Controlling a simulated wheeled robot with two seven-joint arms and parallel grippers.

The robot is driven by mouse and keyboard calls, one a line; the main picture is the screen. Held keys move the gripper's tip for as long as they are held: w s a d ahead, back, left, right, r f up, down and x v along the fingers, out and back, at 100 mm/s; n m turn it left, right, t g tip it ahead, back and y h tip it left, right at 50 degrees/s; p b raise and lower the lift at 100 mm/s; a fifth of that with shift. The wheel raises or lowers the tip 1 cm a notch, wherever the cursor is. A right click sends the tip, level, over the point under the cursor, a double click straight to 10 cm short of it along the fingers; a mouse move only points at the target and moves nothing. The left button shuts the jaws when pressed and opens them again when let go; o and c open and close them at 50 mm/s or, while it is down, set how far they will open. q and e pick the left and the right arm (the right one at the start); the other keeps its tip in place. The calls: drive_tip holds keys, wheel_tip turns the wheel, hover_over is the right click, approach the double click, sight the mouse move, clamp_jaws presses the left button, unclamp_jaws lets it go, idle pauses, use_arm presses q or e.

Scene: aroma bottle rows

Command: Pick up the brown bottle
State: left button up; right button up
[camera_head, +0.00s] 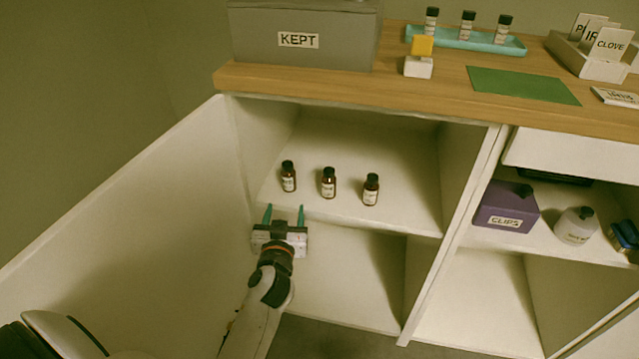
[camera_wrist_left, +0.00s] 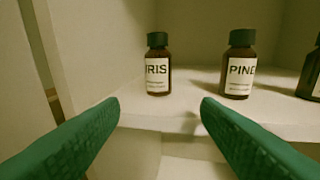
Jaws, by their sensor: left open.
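Three brown bottles with dark caps and white labels stand upright in a row on the cabinet's upper shelf: a left bottle (camera_head: 289,177), a middle bottle (camera_head: 328,183) and a right bottle (camera_head: 371,190). In the left wrist view the left one reads IRIS (camera_wrist_left: 157,66), the middle one reads PINE (camera_wrist_left: 239,66), and the right one (camera_wrist_left: 312,75) is cut off by the edge. My left gripper (camera_head: 285,212) is open and empty at the shelf's front edge, just before the left bottle. Its green fingers (camera_wrist_left: 160,105) point toward the bottles, with IRIS between them and apart from both.
The shelf (camera_head: 405,213) has side walls, with free room around the bottles. On the wooden counter (camera_head: 330,88) stand a grey KEPT box (camera_head: 305,62), a teal tray (camera_head: 480,42) with three bottles, and a green mat (camera_head: 522,86). A purple CLIPS box (camera_head: 505,205) sits in the right compartment.

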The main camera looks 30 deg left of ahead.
sight(286, 179)
use_arm(q)
drive_tip(key=shift+n+t+y, duration=0.3)
drive_tip(key=shift+y, duration=0.1)
drive_tip(key=w+a+r, duration=0.1)
drive_tip(key=w, duration=0.1)
drive_tip(key=w+a+r, duration=0.1)
drive_tip(key=w, duration=0.1)
drive_tip(key=w+a+r, duration=0.1)
drive_tip(key=w, duration=0.1)
drive_tip(key=shift+w+a+b, duration=0.15)
drive_tip(key=shift+b, duration=0.15)
drive_tip(key=shift+w+a, duration=0.25)
drive_tip(key=shift+w, duration=0.3)
drive_tip(key=x, duration=0.4)
drive_tip(key=shift+w+b, duration=0.3)
use_arm(e)
drive_tip(key=w+r+t, duration=0.1)
drive_tip(key=w+r, duration=0.1)
drive_tip(key=w+r+t, duration=0.1)
drive_tip(key=shift+w+a+r+t+y, duration=0.3)
drive_tip(key=shift+a, duration=0.1)
use_arm(q)
drive_tip(key=c, duration=1.1)
drive_tip(key=shift+o, duration=0.2)
drive_tip(key=shift+r, duration=0.15)
